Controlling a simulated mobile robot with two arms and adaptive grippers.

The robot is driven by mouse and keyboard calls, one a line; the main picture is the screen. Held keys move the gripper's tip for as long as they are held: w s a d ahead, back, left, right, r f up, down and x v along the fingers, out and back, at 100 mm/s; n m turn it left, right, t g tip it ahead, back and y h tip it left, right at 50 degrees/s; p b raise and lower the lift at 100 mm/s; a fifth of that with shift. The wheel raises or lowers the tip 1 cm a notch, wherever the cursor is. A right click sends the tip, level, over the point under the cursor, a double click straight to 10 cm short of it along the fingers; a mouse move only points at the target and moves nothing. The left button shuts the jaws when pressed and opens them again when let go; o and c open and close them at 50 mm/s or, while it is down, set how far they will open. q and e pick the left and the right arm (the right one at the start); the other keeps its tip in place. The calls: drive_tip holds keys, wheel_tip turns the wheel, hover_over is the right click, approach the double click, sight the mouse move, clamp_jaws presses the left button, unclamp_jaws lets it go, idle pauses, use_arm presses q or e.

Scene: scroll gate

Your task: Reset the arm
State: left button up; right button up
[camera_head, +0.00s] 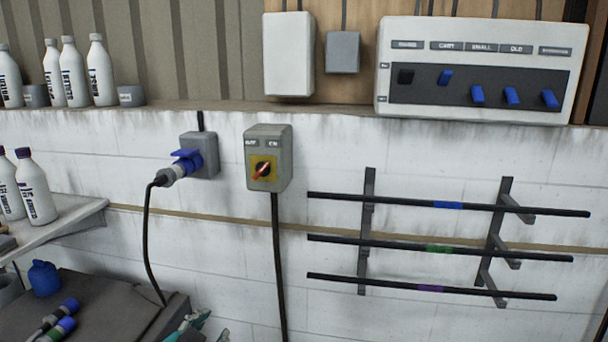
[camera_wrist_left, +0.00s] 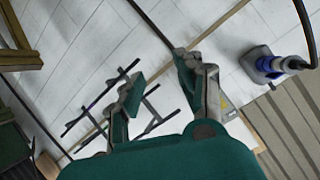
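My left gripper (camera_head: 206,330) shows only at the bottom edge of the head view, where teal and grey fingertips stick up; the rest of the arm is out of frame. In the left wrist view the two fingers of the left gripper (camera_wrist_left: 158,76) stand well apart with nothing between them. The gripper is in front of the white wall, apart from the rods and the plug. My right gripper is in neither view.
A blue plug (camera_head: 182,165) sits in a grey wall socket, its cable hanging. A rotary switch (camera_head: 262,170) is beside it. Three rods (camera_head: 400,245) rest on brackets at right. A breaker panel (camera_head: 480,75) is above. A dark surface (camera_head: 100,305) is at lower left.

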use_arm(q)
drive_tip(key=s+a+f+n+g+y, duration=0.1)
drive_tip(key=s+f+n+g, duration=0.15)
drive_tip(key=s+f, duration=0.6)
drive_tip(key=s+a+f+n+g, duration=0.1)
drive_tip(key=s+f+g, duration=0.3)
drive_tip(key=s+f, duration=0.4)
drive_tip(key=s+a+f+n+g+y, duration=0.1)
drive_tip(key=s+a+f+g, duration=0.15)
drive_tip(key=s+f, duration=0.55)
drive_tip(key=s+d+f+g+b, duration=0.1)
drive_tip(key=s+f+b, duration=0.15)
drive_tip(key=f, duration=1.25)
drive_tip(key=s+f+g+b, duration=0.1)
drive_tip(key=f+b, duration=0.2)
drive_tip(key=f, duration=1.3)
drive_tip(key=s+a+f+g+b, duration=0.1)
drive_tip(key=s+a+f+b, duration=0.2)
drive_tip(key=s+f, duration=1.2)
wheel_tip(320, 180, down, 3)
drive_tip(key=shift+s+f+b, duration=0.1)
drive_tip(key=shift+s+b, duration=0.25)
drive_tip(key=shift+b, duration=0.3)
